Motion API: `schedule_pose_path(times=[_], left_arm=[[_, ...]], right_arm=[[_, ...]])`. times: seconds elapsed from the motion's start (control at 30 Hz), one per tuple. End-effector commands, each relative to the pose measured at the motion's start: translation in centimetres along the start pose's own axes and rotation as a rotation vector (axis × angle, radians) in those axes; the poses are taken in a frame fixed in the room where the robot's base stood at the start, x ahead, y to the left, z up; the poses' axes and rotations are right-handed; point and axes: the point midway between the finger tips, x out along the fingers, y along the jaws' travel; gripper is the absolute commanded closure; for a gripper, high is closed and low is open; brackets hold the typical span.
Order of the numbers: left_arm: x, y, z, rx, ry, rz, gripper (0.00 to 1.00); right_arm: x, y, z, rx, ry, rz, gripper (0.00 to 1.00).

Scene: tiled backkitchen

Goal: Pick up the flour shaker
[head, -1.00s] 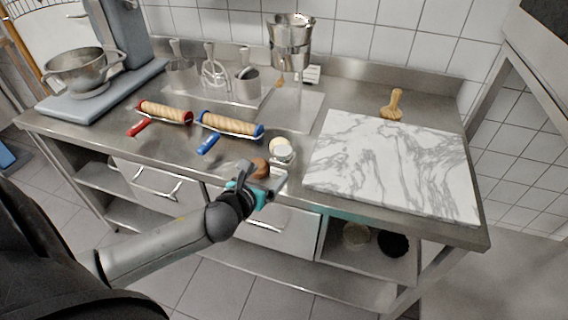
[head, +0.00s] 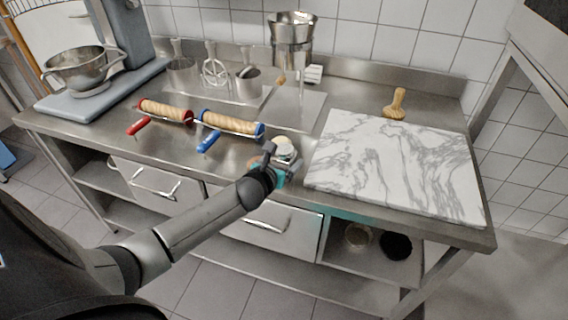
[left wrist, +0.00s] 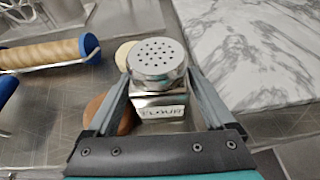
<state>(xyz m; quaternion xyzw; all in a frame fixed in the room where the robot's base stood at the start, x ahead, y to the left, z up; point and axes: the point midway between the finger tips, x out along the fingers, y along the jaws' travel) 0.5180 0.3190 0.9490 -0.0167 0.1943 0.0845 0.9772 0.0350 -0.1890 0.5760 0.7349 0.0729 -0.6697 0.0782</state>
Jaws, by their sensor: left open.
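The flour shaker (left wrist: 157,85) is a metal shaker with a perforated round lid and a label reading FLOUR. In the left wrist view it stands upright between the two fingers of my left gripper (left wrist: 155,92). The fingers are spread on either side of it; contact with its sides cannot be told. In the head view the shaker (head: 284,147) is at the counter's front, left of the marble board, and its lower part is hidden by my left gripper (head: 277,161). My right gripper is not in view.
A brown round object (left wrist: 105,112) and a pale round one (left wrist: 123,52) sit close by the shaker. The marble board (head: 395,165) lies to the right. Blue-handled (head: 232,123) and red-handled (head: 165,111) rollers lie to the left. A mixer bowl (head: 85,72) stands far left.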

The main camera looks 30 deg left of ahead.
Motion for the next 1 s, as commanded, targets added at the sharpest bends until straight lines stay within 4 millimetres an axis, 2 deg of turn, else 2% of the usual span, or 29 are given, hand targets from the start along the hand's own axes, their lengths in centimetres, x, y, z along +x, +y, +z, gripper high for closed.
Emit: schedule_pose_path(times=[0.27,1.0], left_arm=[[0.21,-0.03,0.00,0.000,0.001,-0.001,0.12],[0.19,0.01,0.08,0.000,-0.001,0.000,0.93]], right_arm=[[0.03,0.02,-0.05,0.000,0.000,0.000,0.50],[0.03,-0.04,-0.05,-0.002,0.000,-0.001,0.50]])
